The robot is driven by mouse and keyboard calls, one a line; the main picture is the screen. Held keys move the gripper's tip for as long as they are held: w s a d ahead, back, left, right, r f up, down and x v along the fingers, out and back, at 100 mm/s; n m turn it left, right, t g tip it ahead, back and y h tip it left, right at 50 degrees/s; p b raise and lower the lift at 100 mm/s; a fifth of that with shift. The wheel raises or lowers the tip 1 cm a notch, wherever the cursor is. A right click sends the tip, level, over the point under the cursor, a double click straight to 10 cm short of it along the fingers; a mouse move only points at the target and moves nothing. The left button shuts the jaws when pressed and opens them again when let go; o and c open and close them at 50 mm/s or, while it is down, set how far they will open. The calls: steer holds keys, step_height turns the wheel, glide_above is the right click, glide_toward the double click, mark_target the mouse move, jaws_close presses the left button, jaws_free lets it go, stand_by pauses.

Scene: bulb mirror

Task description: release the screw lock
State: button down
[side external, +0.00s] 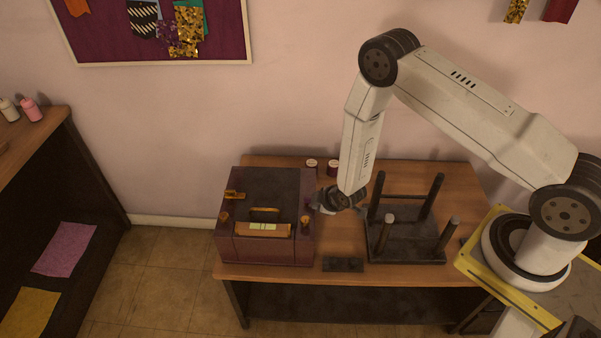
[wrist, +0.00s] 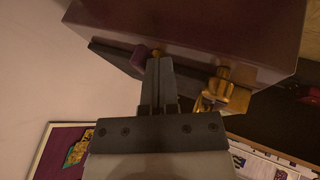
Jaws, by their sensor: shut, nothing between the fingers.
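A dark purple box (side external: 275,190) stands on the left part of the wooden table; it also fills the top of the wrist view (wrist: 200,25). A gold latch-like fitting (wrist: 226,90) is on the box edge, right of my fingers in the wrist view. A small purple knob (wrist: 140,56) is just left of the fingertips. I cannot tell which of these is the screw lock. My gripper (side external: 317,208) is at the box's right side in the side view. Its fingers (wrist: 159,62) are shut and empty, with tips close to the box edge; contact cannot be told.
A dark stand with several upright posts (side external: 405,246) is right of my gripper. A small dark block (side external: 343,264) lies at the table's front. Two small jars (side external: 333,167) stand at the back near the wall. Bare wood (side external: 345,235) shows between box and stand.

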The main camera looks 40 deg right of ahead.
steer(key=shift+d+n+y, duration=0.35)
steer(key=shift+n+y, duration=0.15)
steer(key=shift+n, duration=0.3)
steer(key=d+n+y, duration=0.1)
steer(key=n, duration=0.1)
steer(key=w+d+n+y, duration=0.1)
steer(key=n, duration=0.1)
steer(key=shift+w+g+y, duration=0.3)
stand_by(0.5)
steer(key=shift+a, duration=0.2)
steer(key=shift+a, duration=0.55)
steer(key=shift+s, duration=0.15)
